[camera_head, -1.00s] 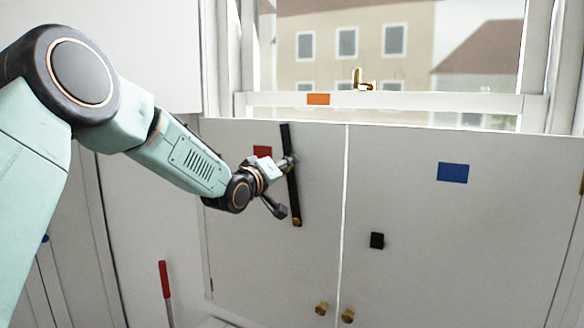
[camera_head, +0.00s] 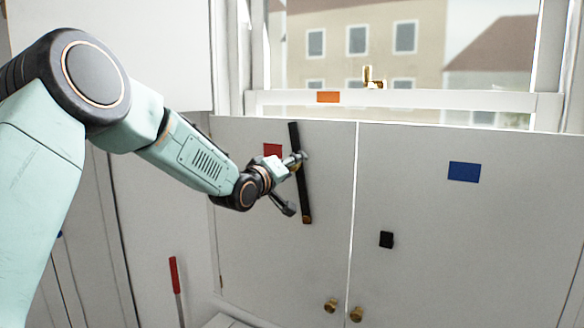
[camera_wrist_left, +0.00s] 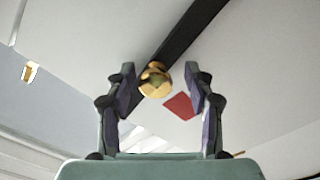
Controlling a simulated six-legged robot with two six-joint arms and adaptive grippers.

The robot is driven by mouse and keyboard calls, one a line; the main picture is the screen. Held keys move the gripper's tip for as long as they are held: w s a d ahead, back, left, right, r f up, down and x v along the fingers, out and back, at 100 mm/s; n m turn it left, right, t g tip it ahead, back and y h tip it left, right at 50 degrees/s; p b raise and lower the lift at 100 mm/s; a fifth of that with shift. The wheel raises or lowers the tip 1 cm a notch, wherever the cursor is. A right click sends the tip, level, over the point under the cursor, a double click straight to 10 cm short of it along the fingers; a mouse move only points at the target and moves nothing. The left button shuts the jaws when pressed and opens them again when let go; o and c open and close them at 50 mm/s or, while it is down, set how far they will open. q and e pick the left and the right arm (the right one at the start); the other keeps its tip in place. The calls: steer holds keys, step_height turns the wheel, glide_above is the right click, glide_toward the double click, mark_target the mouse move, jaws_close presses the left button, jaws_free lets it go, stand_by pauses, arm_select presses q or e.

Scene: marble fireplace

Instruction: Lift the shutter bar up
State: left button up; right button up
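The shutter bar (camera_head: 305,196) is a black strip on the left white shutter, standing nearly upright with its top leaning slightly left. A brass fitting shows at its lower end. My left gripper (camera_head: 295,184) is at the bar's middle, its fingers spread, one fingertip over the bar and the other lower, left of it. In the left wrist view the open fingers stand on either side of a round brass knob (camera_wrist_left: 155,80) on the bar (camera_wrist_left: 190,35), apparently with gaps. Contact cannot be made out. My right gripper is not in view.
A red patch (camera_head: 272,150) is behind the gripper; a blue patch (camera_head: 464,172) and a black block (camera_head: 386,239) are on the right shutter (camera_head: 450,255). Brass knobs (camera_head: 330,305) sit low. A red-handled rod (camera_head: 174,274) stands lower left.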

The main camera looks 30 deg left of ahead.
arm_select(q)
steer(key=shift+s, duration=0.1)
steer(key=s, duration=1.1)
steer(key=shift+s+a, duration=0.2)
steer(key=shift+s, duration=0.2)
